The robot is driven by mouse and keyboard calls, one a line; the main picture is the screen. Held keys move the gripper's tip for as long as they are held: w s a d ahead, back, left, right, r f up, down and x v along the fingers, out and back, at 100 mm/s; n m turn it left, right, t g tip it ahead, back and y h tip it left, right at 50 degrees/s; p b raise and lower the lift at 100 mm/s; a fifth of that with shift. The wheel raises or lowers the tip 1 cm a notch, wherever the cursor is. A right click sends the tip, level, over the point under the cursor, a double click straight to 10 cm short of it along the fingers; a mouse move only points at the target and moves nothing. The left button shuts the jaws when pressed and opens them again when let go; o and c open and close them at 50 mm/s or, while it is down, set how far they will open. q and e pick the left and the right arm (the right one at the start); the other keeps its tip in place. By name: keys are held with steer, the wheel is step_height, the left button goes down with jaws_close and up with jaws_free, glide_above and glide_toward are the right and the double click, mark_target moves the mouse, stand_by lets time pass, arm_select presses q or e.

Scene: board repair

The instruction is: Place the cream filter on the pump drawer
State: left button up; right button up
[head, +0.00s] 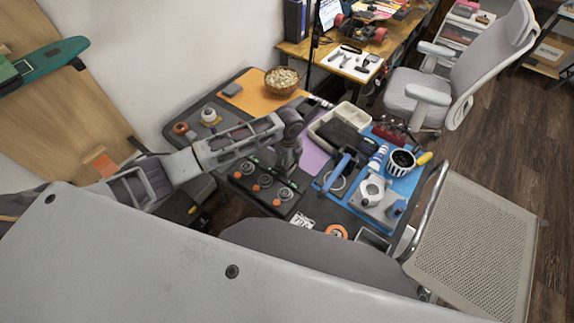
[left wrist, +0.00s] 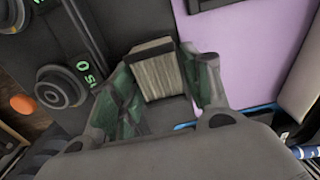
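The cream filter (left wrist: 158,76) shows in the left wrist view as a beige ribbed block with a dark top edge. It fills the gap between the dark green fingers of my left gripper (left wrist: 157,60), which appear shut on it. In the head view my left gripper (head: 286,160) hangs over the table beside the dark knob panel (head: 262,190), and the filter cannot be made out there. I cannot tell for certain which part is the pump drawer. My right gripper is not in view.
A purple mat (head: 312,160) lies right of the gripper. The blue mat (head: 406,185) holds a grey metal part (head: 372,193) and a white-and-black cup (head: 401,162). A cream tray (head: 340,113) and a wicker bowl (head: 282,80) stand farther back.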

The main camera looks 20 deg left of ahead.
arm_select(q)
steer(key=c, duration=0.7)
steer(key=shift+r, duration=0.1)
steer(key=shift+r, duration=4.95)
steer(key=shift+n, duration=0.4)
steer(key=n, duration=0.5)
steer(key=shift+n, duration=0.3)
steer(key=n, duration=0.4)
steer(key=shift+s+d+r+n, duration=0.15)
steer(key=shift+n, duration=0.15)
steer(key=s+a+n, duration=0.2)
steer(key=a+n, duration=0.5)
steer(key=n, duration=0.4)
steer(key=shift+s+r, duration=0.35)
